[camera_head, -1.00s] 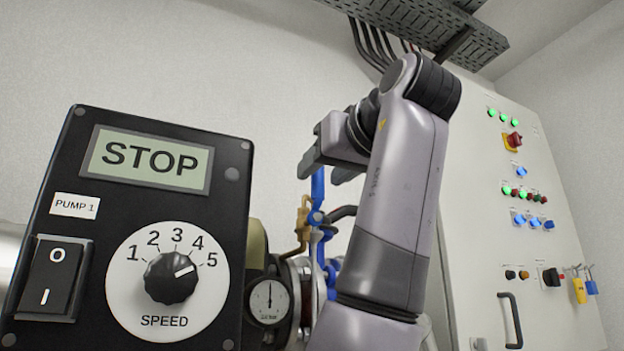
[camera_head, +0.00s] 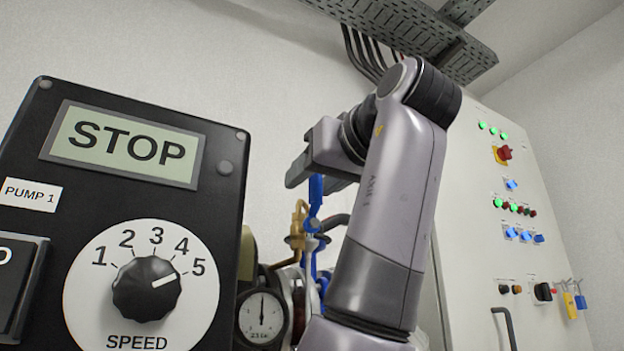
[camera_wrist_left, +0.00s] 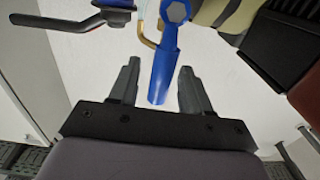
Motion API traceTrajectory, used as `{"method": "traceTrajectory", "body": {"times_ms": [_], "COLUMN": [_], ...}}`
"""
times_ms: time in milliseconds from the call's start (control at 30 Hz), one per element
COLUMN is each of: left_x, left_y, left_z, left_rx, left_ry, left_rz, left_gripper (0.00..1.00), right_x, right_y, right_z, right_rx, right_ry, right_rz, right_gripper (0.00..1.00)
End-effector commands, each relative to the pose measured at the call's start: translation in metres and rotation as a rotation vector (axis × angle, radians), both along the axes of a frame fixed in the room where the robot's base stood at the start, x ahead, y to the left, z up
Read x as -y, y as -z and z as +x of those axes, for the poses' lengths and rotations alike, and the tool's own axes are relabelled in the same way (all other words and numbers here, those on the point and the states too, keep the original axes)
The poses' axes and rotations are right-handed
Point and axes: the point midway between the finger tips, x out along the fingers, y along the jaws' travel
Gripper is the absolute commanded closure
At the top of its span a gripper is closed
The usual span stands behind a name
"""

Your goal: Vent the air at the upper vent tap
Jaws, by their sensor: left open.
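The upper vent tap shows in the head view as a blue lever (camera_head: 315,192) standing upright beside a brass pipe fitting (camera_head: 298,218). My left gripper (camera_head: 308,174) is at the lever's upper end and hides its tip. In the left wrist view the blue lever (camera_wrist_left: 164,72) reaches in between the two fingers of my left gripper (camera_wrist_left: 158,85). The fingers are open, with a gap on both sides of the lever. I cannot tell whether any finger touches it. My right gripper is not in view.
A black pump control box (camera_head: 205,240) with a STOP display and speed dial fills the left foreground. A pressure gauge (camera_head: 262,317) sits below the tap. A pale control cabinet (camera_head: 470,220) stands right, and a cable tray (camera_head: 405,35) hangs above.

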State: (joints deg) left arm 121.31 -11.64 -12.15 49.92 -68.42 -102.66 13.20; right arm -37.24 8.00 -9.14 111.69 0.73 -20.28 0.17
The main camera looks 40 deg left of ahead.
Motion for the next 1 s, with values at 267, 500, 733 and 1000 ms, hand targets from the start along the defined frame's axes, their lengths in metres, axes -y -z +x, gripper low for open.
{"method": "traceTrajectory", "body": {"times_ms": [267,500,733,1000], "left_x": [0.000,0.000,-0.001,-0.009], "left_y": [0.000,0.000,0.001,0.002], "left_z": [0.000,0.000,0.001,0.005], "left_rx": [0.000,0.000,0.011,0.086], "left_ry": [0.000,0.000,-0.001,0.000], "left_rz": [0.000,0.000,-0.005,-0.036], "left_gripper": [0.52,1.00,1.00,1.00], "right_x": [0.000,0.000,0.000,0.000], "right_y": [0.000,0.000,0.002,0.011], "right_z": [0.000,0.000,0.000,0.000], "right_rx": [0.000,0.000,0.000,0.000], "right_ry": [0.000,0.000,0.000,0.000], "right_rz": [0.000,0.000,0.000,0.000], "right_gripper": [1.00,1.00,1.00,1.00]}}
